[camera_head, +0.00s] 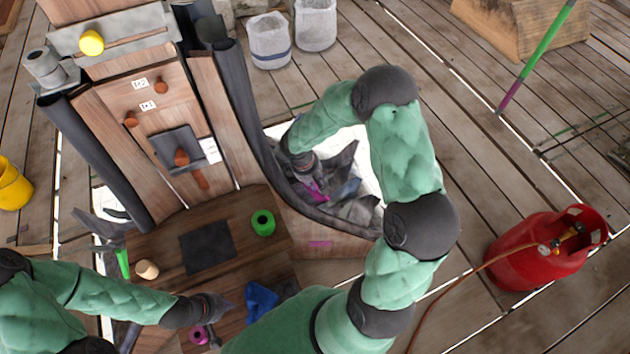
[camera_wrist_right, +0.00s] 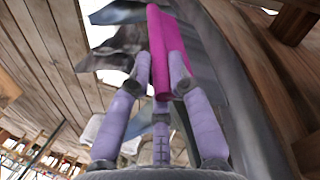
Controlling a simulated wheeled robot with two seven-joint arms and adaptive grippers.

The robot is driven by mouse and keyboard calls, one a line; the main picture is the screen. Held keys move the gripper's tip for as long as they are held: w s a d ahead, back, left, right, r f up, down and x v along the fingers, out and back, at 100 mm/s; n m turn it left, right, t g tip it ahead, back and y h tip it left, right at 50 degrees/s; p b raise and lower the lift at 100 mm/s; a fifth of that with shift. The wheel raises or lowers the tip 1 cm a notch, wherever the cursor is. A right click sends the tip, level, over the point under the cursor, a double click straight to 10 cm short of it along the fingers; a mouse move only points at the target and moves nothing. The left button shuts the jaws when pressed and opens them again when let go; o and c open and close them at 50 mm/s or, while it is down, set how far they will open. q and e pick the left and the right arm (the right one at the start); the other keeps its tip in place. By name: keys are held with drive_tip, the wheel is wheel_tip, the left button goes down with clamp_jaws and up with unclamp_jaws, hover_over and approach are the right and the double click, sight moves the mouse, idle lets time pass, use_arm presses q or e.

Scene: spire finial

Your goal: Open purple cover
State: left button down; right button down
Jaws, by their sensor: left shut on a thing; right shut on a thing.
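A magenta strip (camera_wrist_right: 158,40), the only likely purple cover, runs down between the fingers of my right gripper (camera_wrist_right: 160,75) in the right wrist view. That gripper is shut on it. In the head view the magenta piece (camera_head: 318,191) shows beside my right gripper (camera_head: 308,178), among crumpled grey sheets. My left gripper (camera_head: 226,306) is low over the wooden work surface, left of a blue cloth-like piece (camera_head: 262,302). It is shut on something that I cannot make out. A magenta ring or roll (camera_head: 198,335) lies just below it.
A green roll (camera_head: 263,222), a dark square (camera_head: 207,247) and a tan cup-like piece (camera_head: 147,270) are on the wooden surface. A dark curved rim (camera_head: 262,150) runs beside my right gripper.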

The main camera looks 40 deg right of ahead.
drive_tip(key=c, duration=1.2)
unclamp_jaws()
drive_tip(key=shift+s+f, duration=0.25)
drive_tip(key=shift+s, duration=0.1)
drive_tip(key=shift+w+r, duration=0.1)
drive_tip(key=shift+w, duration=0.05)
drive_tip(key=shift+w+a+r, duration=0.1)
drive_tip(key=shift+w+r, duration=0.05)
drive_tip(key=shift+r, duration=0.35)
drive_tip(key=v, duration=1.1)
